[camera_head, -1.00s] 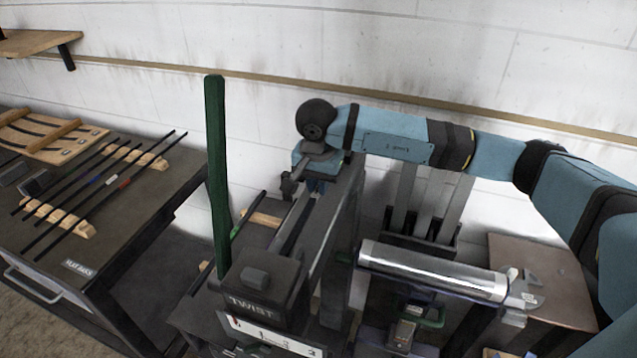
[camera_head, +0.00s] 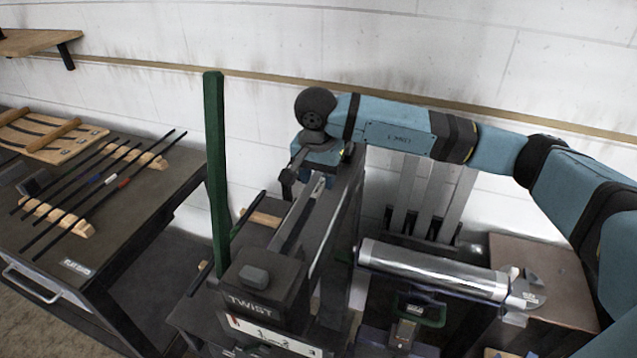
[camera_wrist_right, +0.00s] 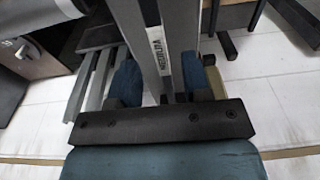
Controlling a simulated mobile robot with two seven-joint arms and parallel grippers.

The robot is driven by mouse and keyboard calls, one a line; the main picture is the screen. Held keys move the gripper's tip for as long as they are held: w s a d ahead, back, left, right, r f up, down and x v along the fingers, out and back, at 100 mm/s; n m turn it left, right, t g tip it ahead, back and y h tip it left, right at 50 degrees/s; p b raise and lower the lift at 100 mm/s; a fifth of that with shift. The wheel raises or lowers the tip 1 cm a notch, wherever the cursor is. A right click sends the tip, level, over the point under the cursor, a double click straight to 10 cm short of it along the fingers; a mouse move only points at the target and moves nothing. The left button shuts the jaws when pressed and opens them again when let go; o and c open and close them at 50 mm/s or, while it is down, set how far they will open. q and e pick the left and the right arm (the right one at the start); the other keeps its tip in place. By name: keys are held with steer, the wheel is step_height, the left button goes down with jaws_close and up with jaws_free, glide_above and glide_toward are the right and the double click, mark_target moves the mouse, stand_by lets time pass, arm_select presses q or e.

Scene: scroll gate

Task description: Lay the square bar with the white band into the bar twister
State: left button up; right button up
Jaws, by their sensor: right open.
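A thin dark bar with a white band (camera_head: 110,181) lies among other bars on the wooden rests of the left bench. The bar twister (camera_head: 262,290), marked TWIST, stands in the middle with its green lever upright. My right gripper (camera_head: 297,172) is at the far end of the twister's grey rails, pointing down. In the right wrist view its two blue fingers (camera_wrist_right: 160,82) are apart, on either side of a grey beam with a MEDIUM label. I see no banded bar between them. My left gripper is not in view.
A bar with a red band (camera_head: 124,183) lies beside the white-banded one. Right of the twister are a shiny metal cylinder (camera_head: 430,270), upright grey flat bars (camera_head: 430,200) and a brown-topped table (camera_head: 560,275). Floor shows between the bench and the twister.

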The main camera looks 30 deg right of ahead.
step_height(320, 180, up, 12)
steer(key=b, duration=0.1)
steer(key=shift+s+a+f, duration=0.2)
steer(key=shift+s+a, duration=0.2)
steer(key=shift+s, duration=0.05)
